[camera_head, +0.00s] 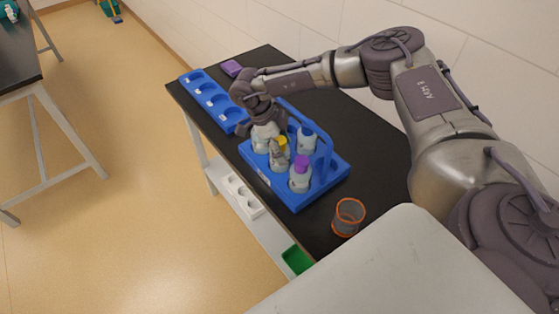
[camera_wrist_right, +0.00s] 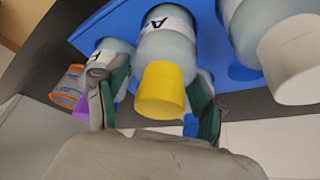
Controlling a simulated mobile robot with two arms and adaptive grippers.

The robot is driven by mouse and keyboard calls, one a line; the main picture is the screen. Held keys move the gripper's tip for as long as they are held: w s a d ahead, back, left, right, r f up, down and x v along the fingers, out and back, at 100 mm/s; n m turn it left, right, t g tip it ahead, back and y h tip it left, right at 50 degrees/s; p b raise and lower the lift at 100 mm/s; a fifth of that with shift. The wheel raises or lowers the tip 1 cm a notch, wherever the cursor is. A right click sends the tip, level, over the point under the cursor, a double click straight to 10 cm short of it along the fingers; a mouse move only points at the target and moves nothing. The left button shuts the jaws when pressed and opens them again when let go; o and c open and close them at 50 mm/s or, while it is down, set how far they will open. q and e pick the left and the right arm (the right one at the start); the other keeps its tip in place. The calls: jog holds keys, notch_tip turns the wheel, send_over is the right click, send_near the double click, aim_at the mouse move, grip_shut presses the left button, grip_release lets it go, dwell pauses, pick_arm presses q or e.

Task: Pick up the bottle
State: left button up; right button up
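A blue carrier (camera_head: 325,188) with a raised handle stands on the black table and holds several bottles. Among them are a yellow-capped bottle (camera_head: 279,158) and a purple-capped bottle (camera_head: 300,176). In the right wrist view the yellow-capped bottle (camera_wrist_right: 165,48) carries a white label and has its cap between the two fingers of my right gripper (camera_wrist_right: 160,80). The fingers are apart, with a gap visible beside the cap. In the head view my right gripper (camera_head: 268,122) is over the carrier's far end, partly hiding the bottles. My left gripper is out of view.
A white-capped bottle (camera_wrist_right: 285,50) is close to the right finger. A long blue rack (camera_head: 211,98) and a purple box (camera_head: 231,68) lie behind. An orange-rimmed clear cup (camera_head: 348,217) stands near the front. A wall runs along the table's right side.

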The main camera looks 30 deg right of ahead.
grip_shut()
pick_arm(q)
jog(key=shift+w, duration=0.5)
pick_arm(e)
jog(key=shift+r, duration=0.15)
jog(key=shift+w+r, duration=0.1)
jog(key=shift+r, duration=0.15)
notch_tip(320, 180, up, 6)
jog(key=b, duration=0.2)
jog(key=shift+r+b, duration=0.1)
jog(key=shift+b, duration=0.2)
pick_arm(q)
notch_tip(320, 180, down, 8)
jog(key=b, duration=0.5)
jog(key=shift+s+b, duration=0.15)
jog(key=shift+b, duration=0.15)
pick_arm(e)
jog(key=w+a, duration=1.1)
jog(key=a, duration=0.2)
jog(key=shift+w+a, duration=0.3)
